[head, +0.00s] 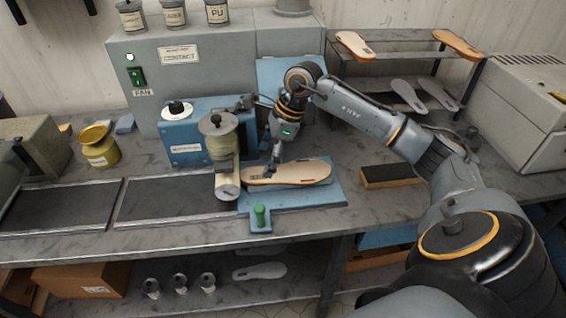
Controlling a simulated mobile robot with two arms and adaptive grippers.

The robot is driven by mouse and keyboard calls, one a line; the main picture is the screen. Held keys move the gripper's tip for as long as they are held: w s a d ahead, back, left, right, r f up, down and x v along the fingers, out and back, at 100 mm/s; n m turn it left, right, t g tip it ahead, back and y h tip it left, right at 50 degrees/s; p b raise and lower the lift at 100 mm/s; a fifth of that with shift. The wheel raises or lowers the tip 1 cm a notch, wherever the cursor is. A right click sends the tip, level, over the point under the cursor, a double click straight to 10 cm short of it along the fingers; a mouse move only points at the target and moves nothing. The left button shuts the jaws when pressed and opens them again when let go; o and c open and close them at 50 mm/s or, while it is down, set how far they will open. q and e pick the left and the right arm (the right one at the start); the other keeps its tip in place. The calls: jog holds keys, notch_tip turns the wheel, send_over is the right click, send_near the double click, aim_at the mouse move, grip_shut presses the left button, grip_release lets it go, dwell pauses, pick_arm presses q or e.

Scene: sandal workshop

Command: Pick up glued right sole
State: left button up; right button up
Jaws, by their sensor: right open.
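A tan sole (300,173) lies flat on a blue plate (325,195) in the middle of the bench, its heel end toward the roller machine. My right gripper (271,166) is over the left half of the sole, fingers pointing down. It is open, with the fingertips at or just above the sole's upper face; I cannot tell whether they touch. My left gripper is not in view.
A brush (390,176) lies at right. Behind are a grey fan cabinet (190,75) and a rack (385,45) holding several soles. A yellow pot (98,148) stands at left.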

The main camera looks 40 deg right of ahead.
aim_at(259, 174)
jog(key=p+x, duration=0.1)
jog(key=x, duration=0.2)
jog(key=shift+a+f, duration=0.15)
jog(key=shift+f, duration=0.45)
jog(key=shift+c, duration=0.8)
jog(key=c, duration=1.3)
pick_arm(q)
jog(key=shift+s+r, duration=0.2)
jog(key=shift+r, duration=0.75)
pick_arm(e)
jog(key=shift+o, duration=0.2)
jog(key=shift+r, duration=0.1)
